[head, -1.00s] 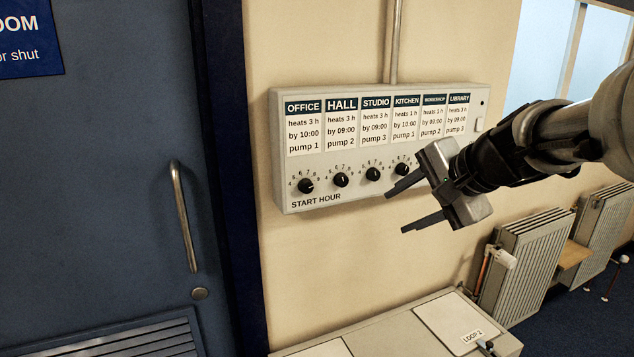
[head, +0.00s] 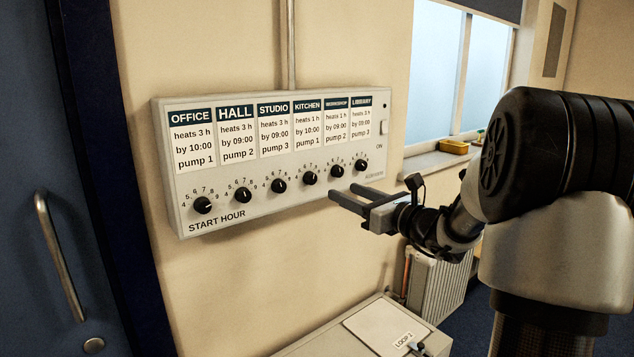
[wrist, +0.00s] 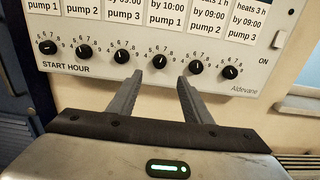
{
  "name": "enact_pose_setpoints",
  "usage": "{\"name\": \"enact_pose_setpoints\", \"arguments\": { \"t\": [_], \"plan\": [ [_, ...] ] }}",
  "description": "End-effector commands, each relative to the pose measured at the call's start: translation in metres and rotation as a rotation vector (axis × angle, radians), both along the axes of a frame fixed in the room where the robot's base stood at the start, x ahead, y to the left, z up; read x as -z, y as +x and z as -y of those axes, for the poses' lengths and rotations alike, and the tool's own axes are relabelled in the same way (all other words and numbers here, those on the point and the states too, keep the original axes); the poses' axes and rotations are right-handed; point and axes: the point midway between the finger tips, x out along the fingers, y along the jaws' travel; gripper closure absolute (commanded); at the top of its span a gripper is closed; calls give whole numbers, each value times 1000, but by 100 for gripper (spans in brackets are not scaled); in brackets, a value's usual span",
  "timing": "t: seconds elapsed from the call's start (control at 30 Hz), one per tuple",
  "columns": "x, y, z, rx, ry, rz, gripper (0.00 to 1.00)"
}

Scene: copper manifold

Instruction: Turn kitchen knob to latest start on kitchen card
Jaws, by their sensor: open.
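The kitchen knob (head: 310,178) is a round black dial with a pale pointer, fourth from the left in the row on the wall panel. Its pointer looks roughly upward, but the exact hour is too small to tell. The kitchen card (head: 308,128) above it reads heats 1 h, by 10:00, pump 1. My gripper (head: 341,190) is open and empty, in front of the panel's lower edge, pointing at it. In the wrist view the kitchen knob (wrist: 159,61) shows just above and between the two fingertips (wrist: 159,78), with no visible contact.
The grey panel (head: 270,215) carries a START HOUR row with neighbouring studio knob (head: 279,186) and workshop knob (head: 337,171) close by. A pale cabinet top (head: 335,335) lies below. A blue door (head: 40,270) stands left; a radiator (head: 438,285) is at right.

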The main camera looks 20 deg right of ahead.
Motion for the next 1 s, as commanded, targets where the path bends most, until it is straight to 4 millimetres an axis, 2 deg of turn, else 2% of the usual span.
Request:
{"name": "enact_pose_setpoints", "arguments": {
  "t": [0.3, 0.5, 0.7, 1.0],
  "plan": [
    [1, 65, -29, -4, -1, 0, 55],
    [0, 96, -41, -3, -2, 0, 55],
    [0, 110, -47, -2, -3, 0, 55],
    [0, 112, -47, -1, -3, 0, 55]
  ]
}}
